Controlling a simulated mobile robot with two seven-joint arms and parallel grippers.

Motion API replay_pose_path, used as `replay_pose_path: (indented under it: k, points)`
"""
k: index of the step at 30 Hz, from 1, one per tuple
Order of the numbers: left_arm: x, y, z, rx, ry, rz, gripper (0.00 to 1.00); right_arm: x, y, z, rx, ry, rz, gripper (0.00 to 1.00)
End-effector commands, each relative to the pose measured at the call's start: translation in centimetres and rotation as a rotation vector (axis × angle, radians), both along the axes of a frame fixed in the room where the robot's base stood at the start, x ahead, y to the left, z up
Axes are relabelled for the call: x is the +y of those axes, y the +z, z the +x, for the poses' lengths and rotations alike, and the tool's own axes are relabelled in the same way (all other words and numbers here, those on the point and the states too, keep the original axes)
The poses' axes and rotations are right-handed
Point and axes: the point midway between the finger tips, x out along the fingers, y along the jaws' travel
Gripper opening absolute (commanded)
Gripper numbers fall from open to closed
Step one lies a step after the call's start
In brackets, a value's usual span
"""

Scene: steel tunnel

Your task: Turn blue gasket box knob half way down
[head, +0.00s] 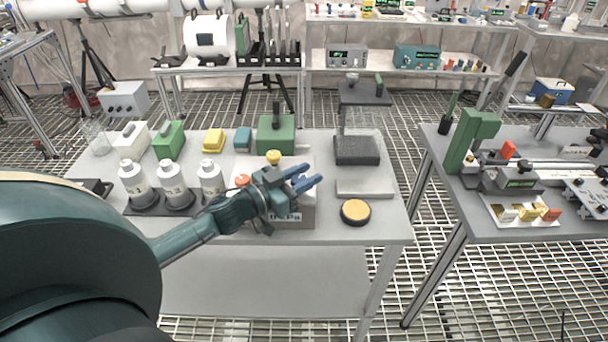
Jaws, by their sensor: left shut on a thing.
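My left gripper (304,180), with blue fingers, reaches in from the left over a pale box (303,216) on the near table. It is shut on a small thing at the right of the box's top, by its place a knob. The fingers mostly hide it, and I cannot make out its colour or how far it is turned. A yellow knob (273,157) at the back and a red knob (242,180) at the left of the box stay clear. The box's front carries a partly covered "kPa" display. My right gripper is not in view.
White bottles (172,185) stand in a dark rack left of the box, close to my left arm. A round orange-topped dish (355,211) lies to the right. A green box (276,135) and a dark block (357,150) stand behind. The table's front right is clear.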

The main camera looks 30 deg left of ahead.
Motion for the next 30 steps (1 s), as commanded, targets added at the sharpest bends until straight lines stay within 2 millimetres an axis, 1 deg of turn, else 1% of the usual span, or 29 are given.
replay_pose_path:
  k: [2,3,10,17,20,23,30]
  points:
    - [0.0,0.3,0.1,-0.006,0.002,0.001,0.09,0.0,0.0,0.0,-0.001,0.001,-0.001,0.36]
    - [0.0,0.3,0.1,-0.006,0.002,0.001,0.34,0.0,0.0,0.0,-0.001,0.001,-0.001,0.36]
    - [0.0,0.1,0.1,-0.003,0.001,0.001,0.53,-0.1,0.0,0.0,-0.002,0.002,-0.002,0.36]
    - [0.0,0.1,0.0,-0.001,0.001,0.001,0.54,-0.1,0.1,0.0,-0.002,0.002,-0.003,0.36]
    - [0.0,0.7,0.0,-0.003,0.0,0.002,0.54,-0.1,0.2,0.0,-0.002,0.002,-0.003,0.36]
    - [0.0,2.1,0.0,-0.004,-0.001,0.004,0.54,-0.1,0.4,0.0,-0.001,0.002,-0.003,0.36]
    - [0.0,6.8,0.0,-0.005,-0.001,0.005,0.54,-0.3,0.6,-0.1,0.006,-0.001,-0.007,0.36]
